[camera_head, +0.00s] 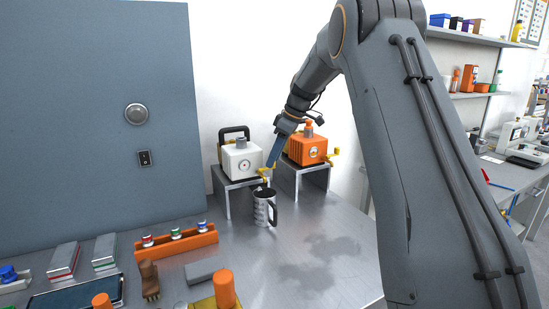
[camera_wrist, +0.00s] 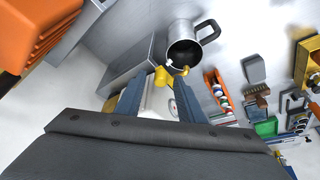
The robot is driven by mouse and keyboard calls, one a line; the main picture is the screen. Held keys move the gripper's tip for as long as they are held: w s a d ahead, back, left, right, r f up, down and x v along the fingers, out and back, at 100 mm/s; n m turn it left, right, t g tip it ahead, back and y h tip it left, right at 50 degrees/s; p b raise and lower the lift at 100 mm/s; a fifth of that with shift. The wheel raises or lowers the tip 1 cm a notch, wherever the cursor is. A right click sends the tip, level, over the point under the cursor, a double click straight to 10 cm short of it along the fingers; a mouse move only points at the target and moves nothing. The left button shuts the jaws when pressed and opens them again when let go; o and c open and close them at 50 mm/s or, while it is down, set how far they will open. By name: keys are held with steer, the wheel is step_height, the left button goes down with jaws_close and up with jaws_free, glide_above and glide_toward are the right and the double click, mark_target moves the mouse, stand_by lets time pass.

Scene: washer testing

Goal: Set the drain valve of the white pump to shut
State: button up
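The white pump (camera_head: 241,160) stands on a metal stand left of the orange pump. Its yellow drain valve (camera_head: 266,172) sticks out at its lower right front. My gripper (camera_head: 271,163) points down beside the pump, with its tips close to this valve. In the wrist view my fingers (camera_wrist: 158,82) are spread apart, and the yellow valve (camera_wrist: 162,76) shows at or just beyond the gap between the tips. I cannot tell whether a finger touches it. Part of the white pump shows between the fingers. The exact handle angle is too small to tell.
A metal mug (camera_head: 261,212) stands on the bench below the valve; its open top shows in the wrist view (camera_wrist: 184,50). The orange pump (camera_head: 306,150), with its own yellow valve (camera_head: 333,155), is close on the right. An orange rack (camera_head: 177,243) lies front left. Bench right of the mug is clear.

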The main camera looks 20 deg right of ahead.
steer(key=b+v, duration=0.1)
steer(key=v, duration=0.6)
steer(key=shift+r+b, duration=0.25)
steer(key=shift+b, duration=0.15)
steer(key=shift+s+d, duration=0.15)
steer(key=s+a+f+m+h, duration=0.1)
steer(key=s+a+f+m, duration=0.1)
steer(key=s+f, duration=0.5)
steer(key=s+a+f+m+g+h, duration=0.1)
steer(key=s+f+m, duration=0.4)
steer(key=s, duration=1.4)
steer(key=s+a+f+m+h, duration=0.1)
steer(key=s+a+f+m, duration=0.2)
steer(key=s+f, duration=0.7)
steer(key=shift+s+a+f+m+g+h, duration=0.1)
steer(key=shift+s+a+m+g+h, duration=0.2)
steer(key=shift+s, duration=0.6)
steer(key=shift+s+f+m+g, duration=0.1)
steer(key=shift+s+m, duration=0.3)
steer(key=shift+s, duration=0.5)
steer(key=shift+s, duration=0.1)
steer(key=shift+c, duration=0.5)
